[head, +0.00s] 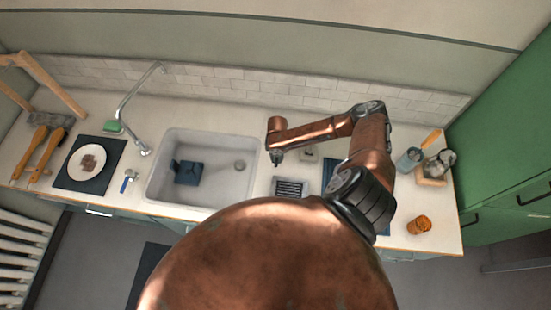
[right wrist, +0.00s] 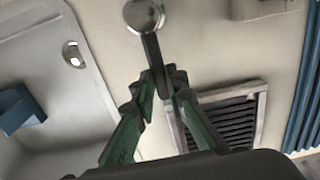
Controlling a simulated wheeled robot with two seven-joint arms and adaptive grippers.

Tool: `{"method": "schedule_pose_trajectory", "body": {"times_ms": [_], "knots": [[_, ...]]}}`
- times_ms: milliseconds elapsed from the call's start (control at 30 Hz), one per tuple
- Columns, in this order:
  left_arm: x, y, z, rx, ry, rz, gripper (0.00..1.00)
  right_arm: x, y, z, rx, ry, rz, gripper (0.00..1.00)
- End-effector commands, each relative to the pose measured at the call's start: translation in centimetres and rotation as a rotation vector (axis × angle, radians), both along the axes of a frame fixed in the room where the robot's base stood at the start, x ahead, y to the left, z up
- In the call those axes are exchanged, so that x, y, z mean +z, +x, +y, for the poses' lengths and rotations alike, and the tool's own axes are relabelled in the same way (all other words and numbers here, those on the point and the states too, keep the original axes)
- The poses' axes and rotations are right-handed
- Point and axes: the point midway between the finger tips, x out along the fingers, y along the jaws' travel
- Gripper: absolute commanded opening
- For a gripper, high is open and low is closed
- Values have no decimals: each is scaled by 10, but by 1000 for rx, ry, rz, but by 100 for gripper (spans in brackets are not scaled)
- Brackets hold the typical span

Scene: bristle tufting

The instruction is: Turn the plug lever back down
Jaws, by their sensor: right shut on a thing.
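In the right wrist view the plug lever (right wrist: 151,48) is a dark stem running from a round silver knob (right wrist: 144,15). My right gripper (right wrist: 160,82) has its green fingers closed together on the stem's near end. In the head view my right gripper (head: 277,157) is small and points down at the counter just right of the sink; the lever cannot be made out there. The white sink (head: 214,187) has a round drain (head: 239,166), which also shows in the right wrist view (right wrist: 73,54). I cannot tell the lever's exact angle. My left gripper is out of view.
A slotted grate (head: 290,188) lies close to my right gripper. A blue block (head: 188,172) sits in the sink. The faucet (head: 128,103) stands at the sink's left. A plate (head: 83,158) is at left; jars (head: 409,158) and an orange item (head: 418,225) are at right.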

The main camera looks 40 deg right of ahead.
Motion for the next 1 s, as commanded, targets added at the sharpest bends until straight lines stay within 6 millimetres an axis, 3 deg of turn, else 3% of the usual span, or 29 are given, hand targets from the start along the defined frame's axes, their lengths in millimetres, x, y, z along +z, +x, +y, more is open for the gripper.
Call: {"method": "schedule_pose_trajectory", "body": {"times_ms": [67, 100, 333, 700, 867, 1000], "knots": [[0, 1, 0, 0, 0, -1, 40, 1, 1, -3, 3, -7, -2, 0], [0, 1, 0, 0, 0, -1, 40, 1, 1, -3, 3, -7, -2, 14], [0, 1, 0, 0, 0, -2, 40, 0, 1, -1, 2, -4, 0, 30], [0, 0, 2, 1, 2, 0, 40, 6, 1, -1, 2, -3, -1, 30], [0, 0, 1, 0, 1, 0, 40, 30, 2, -1, 2, -4, -3, 30], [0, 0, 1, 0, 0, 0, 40, 61, 2, -2, 3, -5, -4, 30]]}}
